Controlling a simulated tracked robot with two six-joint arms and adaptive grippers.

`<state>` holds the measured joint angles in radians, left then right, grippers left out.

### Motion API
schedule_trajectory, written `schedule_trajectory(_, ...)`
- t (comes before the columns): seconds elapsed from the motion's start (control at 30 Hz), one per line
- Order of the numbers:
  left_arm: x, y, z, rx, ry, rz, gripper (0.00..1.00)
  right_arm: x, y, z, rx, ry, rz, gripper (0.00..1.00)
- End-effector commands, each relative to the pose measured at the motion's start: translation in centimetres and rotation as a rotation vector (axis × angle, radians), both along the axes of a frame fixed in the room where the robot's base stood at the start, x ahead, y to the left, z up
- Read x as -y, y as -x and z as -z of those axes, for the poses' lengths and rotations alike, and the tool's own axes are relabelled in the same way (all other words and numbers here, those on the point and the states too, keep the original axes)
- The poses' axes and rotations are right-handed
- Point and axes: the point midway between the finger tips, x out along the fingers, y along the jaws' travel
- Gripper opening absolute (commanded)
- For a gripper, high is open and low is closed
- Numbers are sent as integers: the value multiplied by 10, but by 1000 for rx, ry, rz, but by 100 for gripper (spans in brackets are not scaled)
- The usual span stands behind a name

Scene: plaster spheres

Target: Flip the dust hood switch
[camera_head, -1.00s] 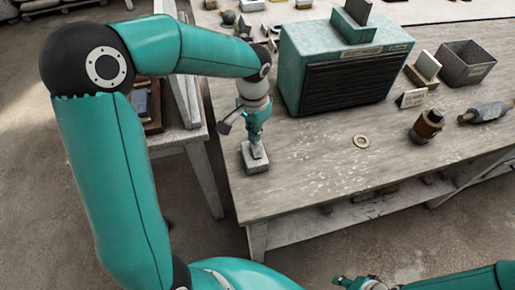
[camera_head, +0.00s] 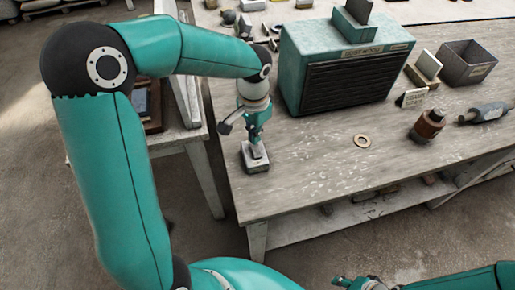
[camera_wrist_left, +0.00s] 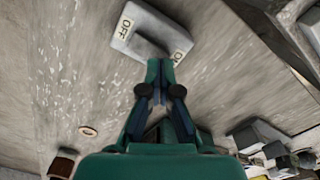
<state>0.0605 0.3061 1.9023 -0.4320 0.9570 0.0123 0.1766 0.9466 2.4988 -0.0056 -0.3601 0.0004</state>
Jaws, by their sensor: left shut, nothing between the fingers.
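The dust hood switch is a small grey box (camera_head: 257,164) near the left front corner of the workbench. In the left wrist view the switch (camera_wrist_left: 138,32) shows an OFF label at its left end and an ON label at its right end. My left gripper (camera_head: 254,148) points down over it, shut and empty. In the left wrist view its closed fingertips (camera_wrist_left: 160,64) lie beside the switch, nearer the ON end. I cannot tell whether they touch, nor which way the rocker is set. My right gripper (camera_head: 350,282) shows only partly at the bottom edge.
The teal dust hood (camera_head: 345,70) with a black louvred front stands behind the switch. A flat ring (camera_head: 362,141), a brown jar (camera_head: 427,125), a grey roller (camera_head: 485,113) and a grey bin (camera_head: 467,66) are to the right. The bench front around the switch is clear.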

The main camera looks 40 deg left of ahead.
Motion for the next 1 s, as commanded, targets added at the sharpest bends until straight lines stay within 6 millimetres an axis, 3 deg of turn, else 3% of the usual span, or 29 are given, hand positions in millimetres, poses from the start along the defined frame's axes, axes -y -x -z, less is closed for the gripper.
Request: schedule_trajectory(1.0, 1, 0, 16, 0, 0, 1, 0, 0, 0, 13, 0, 0, 0, 40)
